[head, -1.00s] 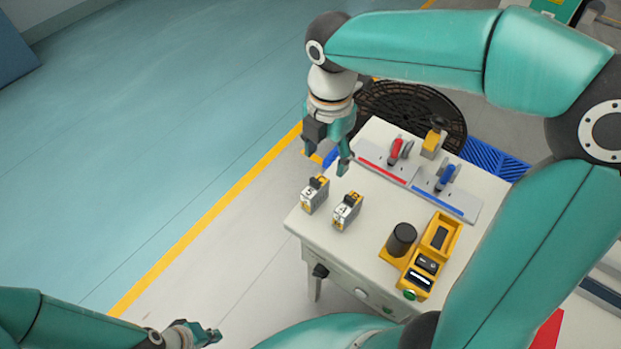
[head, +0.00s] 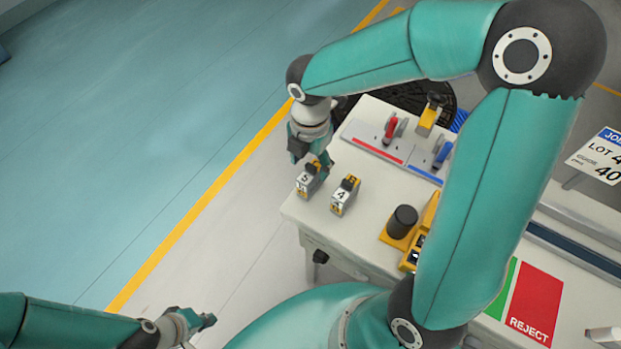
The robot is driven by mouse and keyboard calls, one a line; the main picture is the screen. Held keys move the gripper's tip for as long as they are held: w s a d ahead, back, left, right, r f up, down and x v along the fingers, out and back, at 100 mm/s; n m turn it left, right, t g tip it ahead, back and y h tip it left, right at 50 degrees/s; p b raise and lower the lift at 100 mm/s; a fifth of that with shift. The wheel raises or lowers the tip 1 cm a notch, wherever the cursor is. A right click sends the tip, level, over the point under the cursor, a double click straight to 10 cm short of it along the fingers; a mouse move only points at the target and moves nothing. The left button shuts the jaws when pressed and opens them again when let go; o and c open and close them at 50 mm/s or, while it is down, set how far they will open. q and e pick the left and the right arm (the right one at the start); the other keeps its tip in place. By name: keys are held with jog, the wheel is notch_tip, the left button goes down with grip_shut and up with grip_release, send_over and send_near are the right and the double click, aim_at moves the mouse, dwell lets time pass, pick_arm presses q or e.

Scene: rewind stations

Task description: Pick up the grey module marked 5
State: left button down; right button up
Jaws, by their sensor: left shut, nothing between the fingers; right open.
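The grey module marked 5 (head: 305,186) stands near the left edge of the white table (head: 366,226). The similar grey module marked 4 (head: 340,201) stands to its right, a small gap apart. My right gripper (head: 312,168) is open, pointing down at the top of module 5, with its fingers around or just above the dark handle. The fingers partly hide the module's top, so I cannot tell whether they touch it. My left gripper (head: 206,321) is shut and empty, low in the picture, off the table to the left.
A red lever (head: 390,128) and a blue lever (head: 441,154) stand on plates at the back. A black cylinder (head: 403,221) and a yellow holder (head: 429,213) stand to the right, partly behind my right arm. A red REJECT area (head: 534,300) lies at lower right.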

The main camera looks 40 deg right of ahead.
aim_at(310, 172)
jog(key=shift+s+a+f, duration=0.1)
jog(key=shift+s+f, duration=0.05)
jog(key=shift+f, duration=1.25)
jog(key=shift+s+a+f, duration=0.1)
jog(key=shift+f, duration=1.25)
grip_shut()
